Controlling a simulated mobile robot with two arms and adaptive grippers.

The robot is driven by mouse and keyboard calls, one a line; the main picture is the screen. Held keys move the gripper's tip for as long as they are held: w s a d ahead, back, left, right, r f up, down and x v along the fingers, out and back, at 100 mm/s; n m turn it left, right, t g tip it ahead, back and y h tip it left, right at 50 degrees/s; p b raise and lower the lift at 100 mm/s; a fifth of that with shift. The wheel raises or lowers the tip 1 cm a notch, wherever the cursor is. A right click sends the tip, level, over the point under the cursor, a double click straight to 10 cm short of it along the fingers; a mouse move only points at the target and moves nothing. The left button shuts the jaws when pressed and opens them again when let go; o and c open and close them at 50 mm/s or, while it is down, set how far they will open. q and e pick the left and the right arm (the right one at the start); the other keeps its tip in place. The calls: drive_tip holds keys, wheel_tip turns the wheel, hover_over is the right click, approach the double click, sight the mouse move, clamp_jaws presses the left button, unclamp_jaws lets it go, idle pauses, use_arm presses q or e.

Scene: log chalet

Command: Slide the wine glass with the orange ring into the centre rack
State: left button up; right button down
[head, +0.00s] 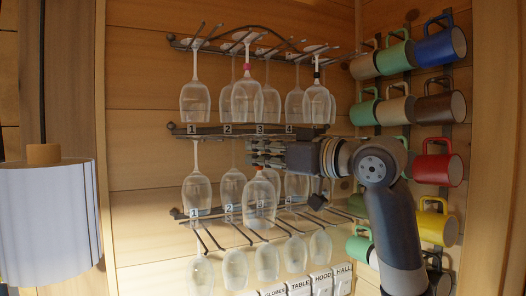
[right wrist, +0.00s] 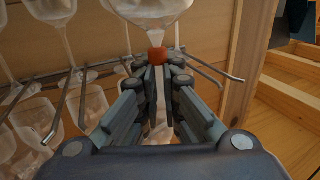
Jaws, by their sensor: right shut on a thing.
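The wine glass with the orange ring (head: 262,195) is upside down, bowl low and stem up, in front of the centre rack (head: 182,131). The orange ring (right wrist: 157,55) shows on its stem close to the bowl (right wrist: 150,8) in the right wrist view. My right gripper (head: 258,152) is shut on the stem, just beyond the ring from the bowl. Rack rods (right wrist: 216,70) show on both sides of the held glass in the right wrist view. The fingers hide the foot, so I cannot tell whether it rests on the rods. My left gripper is out of view.
Clear glasses (head: 196,192) hang left of the held glass, with others behind it. An upper rack (head: 185,43) carries glasses with pink and black rings. A lower rack (head: 182,213) also holds glasses.

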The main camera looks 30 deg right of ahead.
drive_tip(key=shift+w+d+r+p, duration=0.1)
drive_tip(key=shift+w+p, duration=0.55)
drive_tip(key=shift+w, duration=0.85)
drive_tip(key=shift+w+f+p, duration=0.2)
drive_tip(key=shift+w+p, duration=0.4)
drive_tip(key=shift+w, duration=0.8)
drive_tip(key=c, duration=1.7)
unclamp_jaws()
drive_tip(key=shift+b+v, duration=1)
drive_tip(key=shift+v, duration=2.5)
